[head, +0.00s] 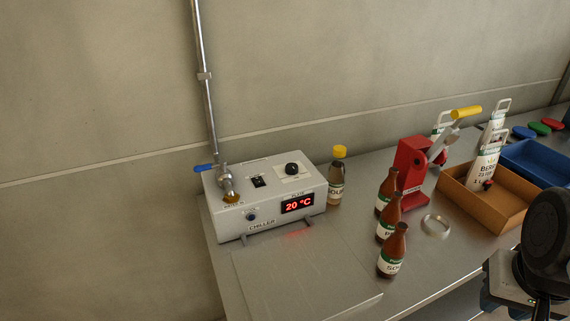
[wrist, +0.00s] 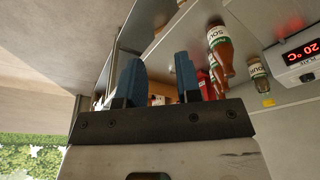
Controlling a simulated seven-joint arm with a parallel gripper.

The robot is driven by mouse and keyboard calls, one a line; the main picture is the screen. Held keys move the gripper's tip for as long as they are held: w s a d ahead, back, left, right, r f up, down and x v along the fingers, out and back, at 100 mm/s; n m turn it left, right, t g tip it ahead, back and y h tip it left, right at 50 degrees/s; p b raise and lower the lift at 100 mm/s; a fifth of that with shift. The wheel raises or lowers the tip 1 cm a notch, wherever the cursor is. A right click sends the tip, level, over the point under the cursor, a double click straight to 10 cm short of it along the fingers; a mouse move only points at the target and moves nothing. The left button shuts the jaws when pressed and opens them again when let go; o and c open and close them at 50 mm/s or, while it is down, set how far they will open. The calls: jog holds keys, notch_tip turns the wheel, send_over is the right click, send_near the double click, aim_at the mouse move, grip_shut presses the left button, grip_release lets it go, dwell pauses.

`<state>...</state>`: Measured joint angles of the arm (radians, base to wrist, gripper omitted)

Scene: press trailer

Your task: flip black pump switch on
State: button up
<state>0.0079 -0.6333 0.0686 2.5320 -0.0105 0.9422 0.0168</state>
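The black pump switch (head: 259,181) is on the top face of the white chiller box (head: 235,218), left of a round black knob (head: 292,169). Which way the switch is set is too small to tell. The chiller's red display reads 20 °C, and part of the chiller (wrist: 297,57) shows at the right of the wrist view, upside down. My gripper (wrist: 158,80) shows two blue fingers standing apart with nothing between them. In the head view, part of my arm is at the lower right, far from the chiller.
Several brown bottles (head: 390,252) stand right of the chiller, with a white ring (head: 435,226) and a red lever press (head: 410,168) beyond. A brown crate (head: 455,190) and blue crate (head: 530,158) stand farther right. A metal pipe with blue-handled valve (head: 206,168) rises at the chiller's left. The bench before the chiller is clear.

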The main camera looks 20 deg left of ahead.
jog(key=shift+w+a+r, duration=0.1)
jog(key=shift+w, duration=0.1)
jog(key=c, duration=0.5)
jog(key=shift+w+a+r+n, duration=0.15)
jog(key=shift+w+n, duration=0.1)
jog(key=shift+n, duration=0.05)
grip_shut()
jog(key=w+a+r+n+g, duration=0.1)
jog(key=w+a+r+n, duration=0.2)
jog(key=w+a+n, duration=0.6)
jog(key=w+a+r+n+g, duration=0.1)
jog(key=w+a+r+n, duration=0.35)
jog(key=w+a, duration=0.7)
jog(key=w+a+f+n, duration=0.1)
jog(key=a+n, duration=0.3)
jog(key=a, duration=0.7)
jog(key=w+a+f+n+g, duration=0.1)
jog(key=w+a+f+n, duration=0.1)
jog(key=a, duration=0.9)
jog(key=w+a+f+n, duration=0.1)
jog(key=w+a+n, duration=0.2)
jog(key=a+n, duration=0.4)
jog(key=a, duration=0.3)
jog(key=shift+a+f+g+h, duration=0.3)
jog(key=shift+a+h, duration=0.1)
jog(key=shift+w, duration=0.1)
